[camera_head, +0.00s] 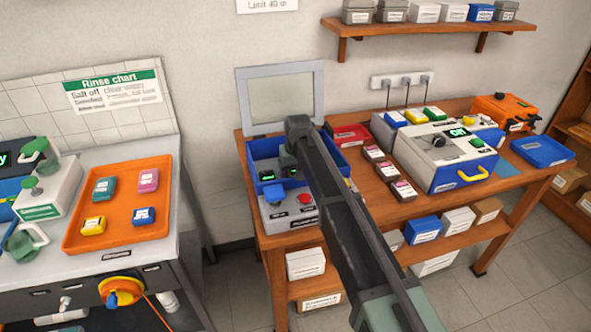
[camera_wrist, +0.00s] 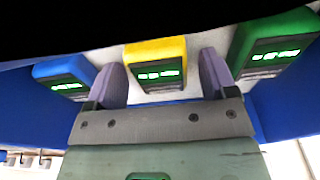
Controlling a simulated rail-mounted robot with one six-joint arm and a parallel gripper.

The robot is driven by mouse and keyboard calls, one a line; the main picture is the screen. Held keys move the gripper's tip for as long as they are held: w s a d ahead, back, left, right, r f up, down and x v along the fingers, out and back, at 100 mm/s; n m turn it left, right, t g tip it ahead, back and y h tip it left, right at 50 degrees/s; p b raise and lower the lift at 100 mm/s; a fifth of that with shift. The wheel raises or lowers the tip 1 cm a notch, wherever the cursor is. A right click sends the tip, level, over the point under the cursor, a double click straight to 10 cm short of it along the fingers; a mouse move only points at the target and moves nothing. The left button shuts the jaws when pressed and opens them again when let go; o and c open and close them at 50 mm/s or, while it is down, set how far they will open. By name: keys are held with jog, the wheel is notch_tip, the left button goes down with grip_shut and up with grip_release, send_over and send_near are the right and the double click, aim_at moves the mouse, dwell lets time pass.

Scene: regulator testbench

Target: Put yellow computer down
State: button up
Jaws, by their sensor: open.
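The yellow computer (camera_wrist: 156,52) has a lit green display and sits on a pale surface in the wrist view. It stands between a blue computer (camera_wrist: 65,70) on the left and a green computer (camera_wrist: 275,48) on the right. My gripper (camera_wrist: 162,80) is open, with one purple-grey finger on either side of the yellow computer; I cannot tell whether they touch it. In the head view my gripper (camera_head: 290,162) is low over the blue open-lidded box (camera_head: 255,150) on the bench. There my arm hides the yellow computer.
A control panel with a red button (camera_head: 304,198) lies in front of the box. An orange tray (camera_head: 72,238) with several coloured devices is on the left counter. A white-and-blue machine (camera_head: 445,160) and small dark boxes (camera_head: 386,170) stand to the right on the bench.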

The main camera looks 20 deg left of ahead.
notch_tip(320, 180, up, 12)
jog(key=s+d+p, duration=0.1)
jog(key=p, duration=1.1)
jog(key=shift+s+r, duration=0.15)
jog(key=shift+s, duration=0.1)
jog(key=shift+m, duration=0.8)
jog(key=s+d, duration=0.1)
jog(key=d, duration=0.3)
jog(key=s+d, duration=0.1)
jog(key=d, duration=0.4)
jog(key=s+d, duration=0.1)
jog(key=d, duration=0.3)
jog(key=shift+s+d, duration=0.25)
jog(key=shift+d, duration=0.15)
jog(key=s+d+m, duration=0.1)
jog(key=s+d, duration=0.5)
jog(key=d, duration=0.3)
jog(key=s+d+m+g, duration=0.1)
jog(key=s+d+m, duration=0.1)
jog(key=s+d, duration=0.5)
jog(key=s+d+m+h, duration=0.1)
jog(key=s+d, duration=0.5)
jog(key=d, duration=0.6)
jog(key=shift+s+d+m, duration=0.25)
jog(key=shift+s+m, duration=0.1)
jog(key=shift+m, duration=0.35)
